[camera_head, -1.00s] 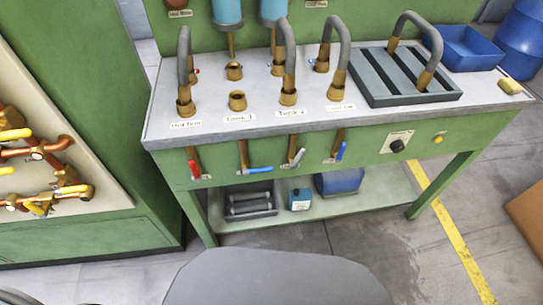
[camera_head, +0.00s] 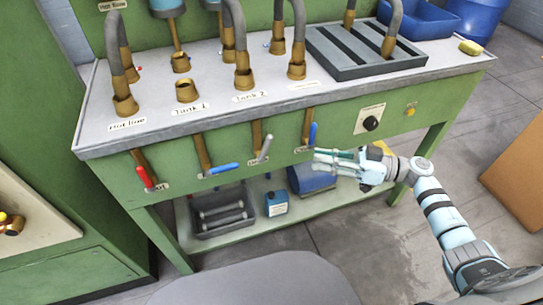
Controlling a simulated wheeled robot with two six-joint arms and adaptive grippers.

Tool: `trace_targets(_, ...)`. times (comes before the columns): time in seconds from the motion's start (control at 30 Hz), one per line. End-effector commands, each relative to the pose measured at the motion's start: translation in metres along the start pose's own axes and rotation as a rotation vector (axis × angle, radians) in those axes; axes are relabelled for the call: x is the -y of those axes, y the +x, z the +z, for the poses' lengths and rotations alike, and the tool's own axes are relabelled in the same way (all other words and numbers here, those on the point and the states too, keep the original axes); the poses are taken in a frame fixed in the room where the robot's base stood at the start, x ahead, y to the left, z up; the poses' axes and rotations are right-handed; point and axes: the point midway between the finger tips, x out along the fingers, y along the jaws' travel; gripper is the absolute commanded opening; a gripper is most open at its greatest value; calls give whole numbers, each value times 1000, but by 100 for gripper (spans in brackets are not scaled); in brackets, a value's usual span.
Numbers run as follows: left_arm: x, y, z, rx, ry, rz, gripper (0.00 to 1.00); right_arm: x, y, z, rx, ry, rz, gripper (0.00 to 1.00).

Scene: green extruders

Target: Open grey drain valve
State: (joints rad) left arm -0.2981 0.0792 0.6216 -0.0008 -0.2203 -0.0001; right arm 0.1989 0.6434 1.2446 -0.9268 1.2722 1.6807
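The grey drain valve (camera_head: 264,149) is a short lever on a brass pipe, under the bench's front edge below the Tank 2 label. Its grey handle tilts up and to the right. My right gripper (camera_head: 316,157) comes in from the right, in front of the bench. Its two fingers point left and are spread apart, with nothing between them. It is to the right of the grey handle and apart from it in the picture, just below the upright blue handle (camera_head: 312,134). My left gripper is not in view.
A red handle (camera_head: 145,178) and a flat blue handle (camera_head: 223,169) hang to the left of the grey one. A black knob (camera_head: 371,123) is on the right of the green panel. A grey crate (camera_head: 222,230) and a blue canister (camera_head: 276,204) stand on the lower shelf.

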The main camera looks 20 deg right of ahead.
Motion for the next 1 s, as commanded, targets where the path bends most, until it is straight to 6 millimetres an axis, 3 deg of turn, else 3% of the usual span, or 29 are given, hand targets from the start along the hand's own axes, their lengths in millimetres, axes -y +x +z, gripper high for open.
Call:
trace_targets(0.3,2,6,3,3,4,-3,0,0,88,-2,-11,1,3,22)
trace_targets(0.43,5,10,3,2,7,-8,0,-1,114,-2,-8,1,4,22)
trace_targets(0.6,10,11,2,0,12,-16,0,-1,130,-2,-8,4,6,22)
trace_targets(0.87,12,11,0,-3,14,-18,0,-1,132,-3,-6,3,7,22)
trace_targets(1.0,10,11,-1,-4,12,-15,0,-1,132,-3,-7,3,7,3)
